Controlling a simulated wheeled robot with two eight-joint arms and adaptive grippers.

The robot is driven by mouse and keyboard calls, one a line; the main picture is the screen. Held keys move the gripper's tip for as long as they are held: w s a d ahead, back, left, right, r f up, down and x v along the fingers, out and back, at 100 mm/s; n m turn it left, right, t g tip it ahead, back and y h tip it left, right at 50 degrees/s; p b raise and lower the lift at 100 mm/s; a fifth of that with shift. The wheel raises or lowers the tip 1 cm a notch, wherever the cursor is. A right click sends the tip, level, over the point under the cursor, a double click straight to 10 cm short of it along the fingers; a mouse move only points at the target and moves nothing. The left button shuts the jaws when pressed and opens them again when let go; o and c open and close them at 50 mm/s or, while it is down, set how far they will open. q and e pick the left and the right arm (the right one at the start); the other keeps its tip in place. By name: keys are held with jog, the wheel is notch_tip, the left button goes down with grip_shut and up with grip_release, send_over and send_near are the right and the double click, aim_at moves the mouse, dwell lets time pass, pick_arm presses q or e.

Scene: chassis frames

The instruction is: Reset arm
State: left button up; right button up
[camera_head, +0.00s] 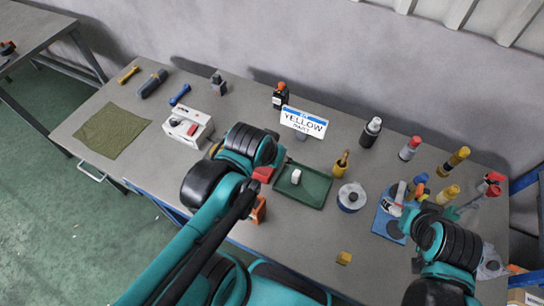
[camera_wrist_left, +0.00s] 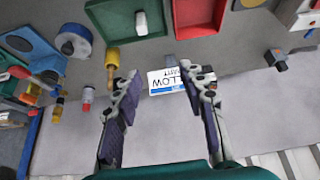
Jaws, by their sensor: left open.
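My left gripper (camera_wrist_left: 160,74) is open and empty in the left wrist view, its two fingers spread apart.
A green tray (camera_head: 318,203) with a white piece lies right of my left arm. A red tray (camera_wrist_left: 235,30) shows in the wrist view. Bottles and tools crowd the right around a blue tray (camera_head: 381,226). A green cloth (camera_head: 112,130) lies left. The wall stands behind.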

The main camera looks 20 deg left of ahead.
pick_arm(q)
jog(key=shift+s+a+r+t, duration=0.2)
jog(key=shift+s+t, duration=0.1)
jog(key=shift+s, duration=0.1)
jog(key=shift+s+a+r+t, duration=0.2)
jog(key=shift+s+t, duration=0.1)
jog(key=shift+s, duration=0.1)
jog(key=shift+f, duration=0.1)
